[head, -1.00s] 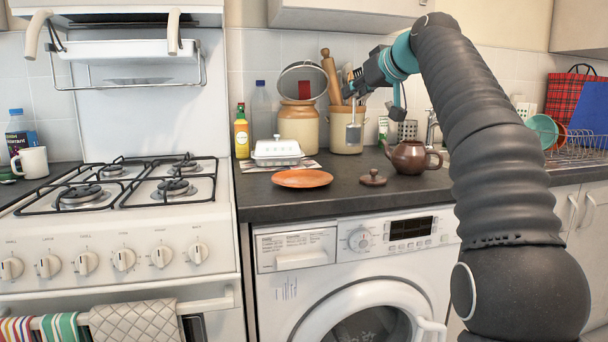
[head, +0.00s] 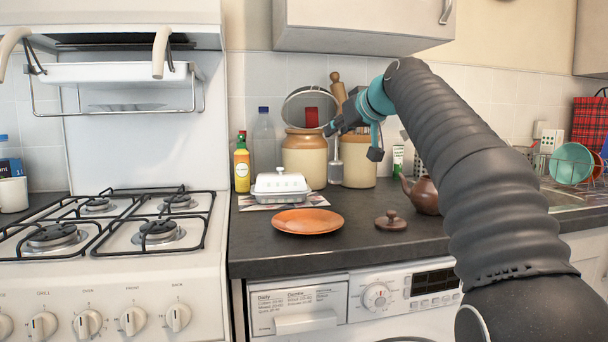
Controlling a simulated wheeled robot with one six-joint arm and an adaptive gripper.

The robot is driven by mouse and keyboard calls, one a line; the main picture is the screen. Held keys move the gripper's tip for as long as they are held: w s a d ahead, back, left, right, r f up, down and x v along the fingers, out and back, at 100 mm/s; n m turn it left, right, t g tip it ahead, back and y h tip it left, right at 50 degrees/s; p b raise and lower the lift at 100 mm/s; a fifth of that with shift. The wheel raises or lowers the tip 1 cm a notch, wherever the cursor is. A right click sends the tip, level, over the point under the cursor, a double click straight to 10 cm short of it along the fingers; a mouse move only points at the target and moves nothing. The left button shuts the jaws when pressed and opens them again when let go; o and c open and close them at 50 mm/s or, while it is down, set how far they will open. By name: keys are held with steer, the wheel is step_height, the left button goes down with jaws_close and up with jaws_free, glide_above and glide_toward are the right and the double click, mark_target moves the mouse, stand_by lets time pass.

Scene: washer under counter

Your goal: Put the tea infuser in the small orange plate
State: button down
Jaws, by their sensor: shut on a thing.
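My gripper (head: 334,129) is shut on the tea infuser (head: 335,171), a slim metal cylinder hanging upright below the fingers. The fingers hold it near its top, and the grip itself is small and partly hidden. The small orange plate (head: 307,222) lies flat and empty near the front edge of the counter. In the picture the infuser is above and slightly right of the plate, against the jars behind; its exact depth is hard to tell.
A brown teapot (head: 424,195), partly behind my arm, and its lid (head: 390,221) are right of the plate. A white butter dish (head: 280,186), bottles and jars (head: 304,157) stand behind. The stove (head: 110,235) is at left. Bare counter (head: 262,240) surrounds the plate.

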steer(key=s+a+f+b, duration=0.1)
steer(key=a+f, duration=0.6)
steer(key=f, duration=0.1)
steer(key=shift+a+f, duration=0.15)
steer(key=shift+f, duration=0.1)
steer(key=c, duration=1.1)
jaws_free()
steer(key=shift+f, duration=0.1)
steer(key=shift+o, duration=0.2)
steer(key=b+v, duration=0.1)
steer(key=v, duration=1.1)
steer(key=shift+b, duration=0.35)
steer(key=shift+s, duration=0.1)
